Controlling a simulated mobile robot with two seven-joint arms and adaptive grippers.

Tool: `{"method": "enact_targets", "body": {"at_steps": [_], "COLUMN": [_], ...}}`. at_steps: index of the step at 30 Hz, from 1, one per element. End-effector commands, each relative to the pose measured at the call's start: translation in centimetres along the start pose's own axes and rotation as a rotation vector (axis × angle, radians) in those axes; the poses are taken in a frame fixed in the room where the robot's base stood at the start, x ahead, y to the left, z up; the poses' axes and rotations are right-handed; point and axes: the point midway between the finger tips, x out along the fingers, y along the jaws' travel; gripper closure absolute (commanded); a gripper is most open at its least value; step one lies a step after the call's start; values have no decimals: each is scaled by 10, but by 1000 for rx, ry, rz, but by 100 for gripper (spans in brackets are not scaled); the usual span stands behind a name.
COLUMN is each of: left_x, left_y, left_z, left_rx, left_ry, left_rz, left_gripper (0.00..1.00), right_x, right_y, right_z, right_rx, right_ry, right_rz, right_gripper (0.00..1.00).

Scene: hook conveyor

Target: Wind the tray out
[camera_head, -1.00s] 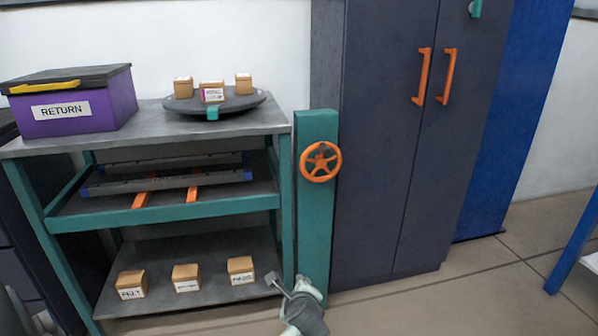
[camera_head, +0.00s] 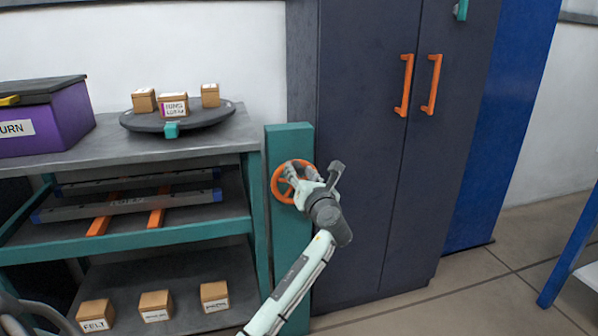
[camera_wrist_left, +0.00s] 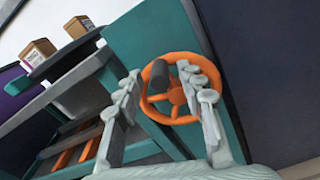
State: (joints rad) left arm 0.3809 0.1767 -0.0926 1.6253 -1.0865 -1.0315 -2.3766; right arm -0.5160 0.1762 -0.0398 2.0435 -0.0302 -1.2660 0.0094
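The orange handwheel (camera_head: 281,182) is on the front of a teal post (camera_head: 288,246) to the right of the shelf rack. My left gripper (camera_head: 313,177) is in front of the wheel and partly covers it. In the left wrist view the wheel (camera_wrist_left: 158,108), with a dark knob (camera_wrist_left: 186,72), shows between the two spread fingers of my left gripper (camera_wrist_left: 165,88). The gripper looks open; contact with the wheel cannot be told. A grey tray-like frame (camera_head: 125,207) lies across orange bars (camera_head: 157,217) on the rack's middle shelf. My right gripper is not in view.
A dark round plate (camera_head: 207,116) with several small boxes stands on the rack's top beside a purple bin (camera_head: 62,125). Labelled boxes (camera_head: 155,305) sit on the bottom shelf. A dark cabinet (camera_head: 362,170) with orange handles stands close right of the post.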

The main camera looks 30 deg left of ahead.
Motion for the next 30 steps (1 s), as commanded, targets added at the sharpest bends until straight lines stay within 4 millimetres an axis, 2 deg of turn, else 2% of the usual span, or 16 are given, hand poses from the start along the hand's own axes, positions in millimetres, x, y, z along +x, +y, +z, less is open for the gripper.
{"method": "enact_targets", "body": {"at_steps": [4, 12, 21, 30], "left_x": [10, 12, 12, 11], "left_y": [0, 0, 0, 0], "left_z": [0, 0, 0, 0], "left_rx": [0, -1, -1, -1], "left_ry": [0, 0, 0, 0], "left_rz": [-1, -1, -1, -1], "left_gripper": [61, 61, 99, 100], "right_x": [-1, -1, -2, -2], "right_y": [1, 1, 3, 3], "right_z": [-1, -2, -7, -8], "right_rx": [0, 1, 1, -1], "right_ry": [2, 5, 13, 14], "right_rz": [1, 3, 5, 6], "right_gripper": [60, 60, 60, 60]}}
